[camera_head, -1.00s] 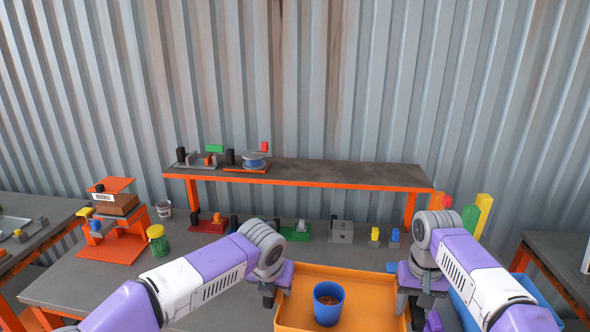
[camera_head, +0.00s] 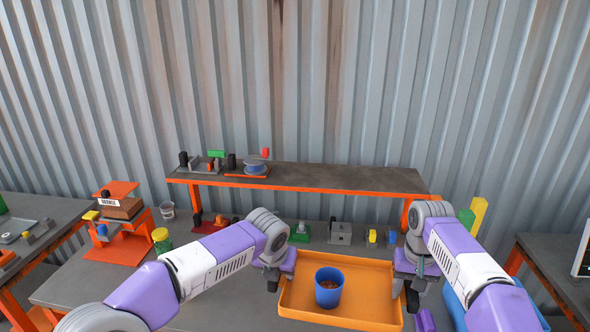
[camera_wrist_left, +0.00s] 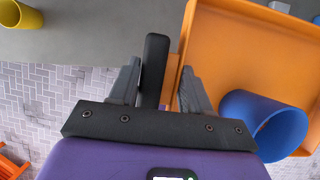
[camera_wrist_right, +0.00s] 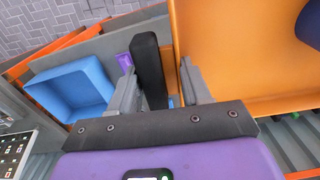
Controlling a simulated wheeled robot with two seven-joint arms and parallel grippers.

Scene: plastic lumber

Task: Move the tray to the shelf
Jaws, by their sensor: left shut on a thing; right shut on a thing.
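The orange tray (camera_head: 380,285) is in front of the shelf, with a blue cup (camera_head: 329,287) of brown contents standing in it. My left gripper (camera_head: 272,281) is shut on the tray's left black handle, which shows between the fingers in the left wrist view (camera_wrist_left: 155,70). My right gripper (camera_head: 412,296) is shut on the right black handle, seen in the right wrist view (camera_wrist_right: 147,68). The tray looks about level. The shelf (camera_head: 300,178) is a dark board with an orange edge, behind the worktable. Whether the tray touches the table cannot be told.
A spool fixture (camera_head: 252,168) and other small fixtures stand at the shelf's left end; its middle and right are clear. Several small fixtures, including a grey block (camera_head: 340,232), line the table below it. A blue bin (camera_head: 452,304) is to the right of the tray.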

